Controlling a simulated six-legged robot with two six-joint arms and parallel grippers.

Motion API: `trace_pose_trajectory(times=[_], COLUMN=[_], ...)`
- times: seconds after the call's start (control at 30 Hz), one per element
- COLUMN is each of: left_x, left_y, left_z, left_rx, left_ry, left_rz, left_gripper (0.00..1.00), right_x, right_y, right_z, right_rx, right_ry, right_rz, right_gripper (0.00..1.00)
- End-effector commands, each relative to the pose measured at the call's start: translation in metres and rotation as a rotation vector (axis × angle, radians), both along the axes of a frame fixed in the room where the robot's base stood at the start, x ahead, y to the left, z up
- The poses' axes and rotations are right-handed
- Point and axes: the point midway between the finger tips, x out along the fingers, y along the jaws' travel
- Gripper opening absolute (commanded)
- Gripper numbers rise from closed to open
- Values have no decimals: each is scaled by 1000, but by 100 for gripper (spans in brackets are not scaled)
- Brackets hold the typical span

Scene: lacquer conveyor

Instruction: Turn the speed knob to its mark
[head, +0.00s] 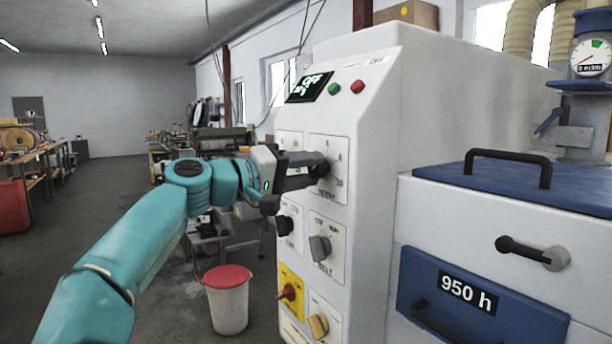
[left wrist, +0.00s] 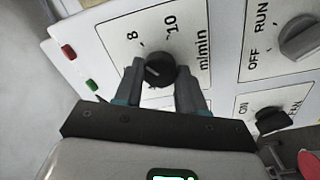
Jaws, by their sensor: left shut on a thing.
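The speed knob (left wrist: 158,66) is round and black with a short white pointer line, on a white plate (left wrist: 120,30) marked 8, 10 and m/min in the left wrist view. Which figure the line points at is hard to tell. My left gripper (left wrist: 160,73) has one finger on each side of the knob and is shut on it. In the head view my left gripper (head: 317,167) reaches in from the left to the upper right plate of the white cabinet (head: 372,110), largely hiding the knob. My right gripper is not in view.
Below are a grey belt knob (head: 320,248), a black fan knob (head: 284,226), a red switch (head: 288,292) and a yellow knob (head: 318,326). Above are a dark display (head: 309,87) and green (head: 334,88) and red (head: 358,86) buttons. A red-lidded bin (head: 227,300) stands on the floor.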

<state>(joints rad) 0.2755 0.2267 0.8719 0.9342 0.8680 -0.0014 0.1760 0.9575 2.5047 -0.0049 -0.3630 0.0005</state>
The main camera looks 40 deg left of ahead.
Motion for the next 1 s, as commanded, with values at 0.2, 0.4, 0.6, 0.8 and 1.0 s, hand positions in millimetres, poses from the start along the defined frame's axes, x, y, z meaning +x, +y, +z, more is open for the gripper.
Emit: trace_pose_trajectory(times=[0.2, 0.4, 0.6, 0.8, 1.0], left_x=[0, 0, 0, 0, 0], left_y=[0, 0, 0, 0, 0], left_z=[0, 1, 1, 1, 1], left_rx=[82, 116, 122, 121, 121], left_ry=[-35, -50, -53, -53, -52], left_rz=[1, 1, 0, 1, 0], left_gripper=[9, 9, 9, 9, 65], right_x=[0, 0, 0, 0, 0], right_y=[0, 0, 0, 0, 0], right_z=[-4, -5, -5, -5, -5], right_rx=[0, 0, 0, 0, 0], right_ry=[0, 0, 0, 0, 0], right_rz=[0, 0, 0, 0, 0], right_gripper=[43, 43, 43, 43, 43])
